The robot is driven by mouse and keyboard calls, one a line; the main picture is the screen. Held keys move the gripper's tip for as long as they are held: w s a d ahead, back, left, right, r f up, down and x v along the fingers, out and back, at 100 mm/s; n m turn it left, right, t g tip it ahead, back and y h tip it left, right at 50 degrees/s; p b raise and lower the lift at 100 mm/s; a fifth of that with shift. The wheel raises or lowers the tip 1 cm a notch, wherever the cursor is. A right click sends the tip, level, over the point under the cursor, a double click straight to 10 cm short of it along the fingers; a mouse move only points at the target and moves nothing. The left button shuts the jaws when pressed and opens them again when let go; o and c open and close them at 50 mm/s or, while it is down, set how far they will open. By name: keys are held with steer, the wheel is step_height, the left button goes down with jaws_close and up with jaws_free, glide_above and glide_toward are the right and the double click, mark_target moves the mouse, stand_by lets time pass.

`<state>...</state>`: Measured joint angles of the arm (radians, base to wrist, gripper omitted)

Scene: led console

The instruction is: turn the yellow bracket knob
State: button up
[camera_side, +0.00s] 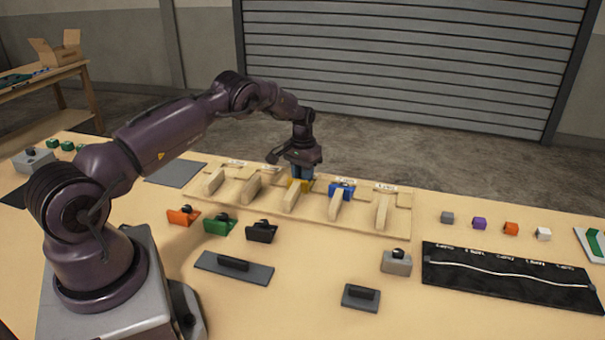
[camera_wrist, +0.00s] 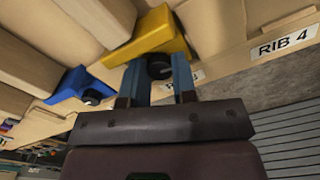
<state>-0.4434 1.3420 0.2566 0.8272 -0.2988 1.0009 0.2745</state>
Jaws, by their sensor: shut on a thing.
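The yellow bracket (camera_side: 305,186) sits on the wooden ribbed board, between two ribs. It also shows large in the wrist view (camera_wrist: 155,35). Its dark round knob (camera_wrist: 160,66) lies between the fingers in the wrist view. My gripper (camera_side: 301,176) is over the yellow bracket, pointing down in the side view. In the wrist view its blue-grey fingers (camera_wrist: 158,72) are shut around the knob. The side view hides the knob behind the fingers.
A blue bracket (camera_side: 342,190) sits on the ribbed board (camera_side: 400,225) to the right. Orange (camera_side: 180,217), green (camera_side: 217,226) and black (camera_side: 262,232) brackets stand in front. Several small cubes and a black cable panel (camera_side: 510,283) lie at right.

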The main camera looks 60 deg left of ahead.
steer(key=o, duration=0.7)
step_height(320, 180, up, 13)
steer(key=shift+r, duration=0.1)
steer(key=shift+o, duration=0.2)
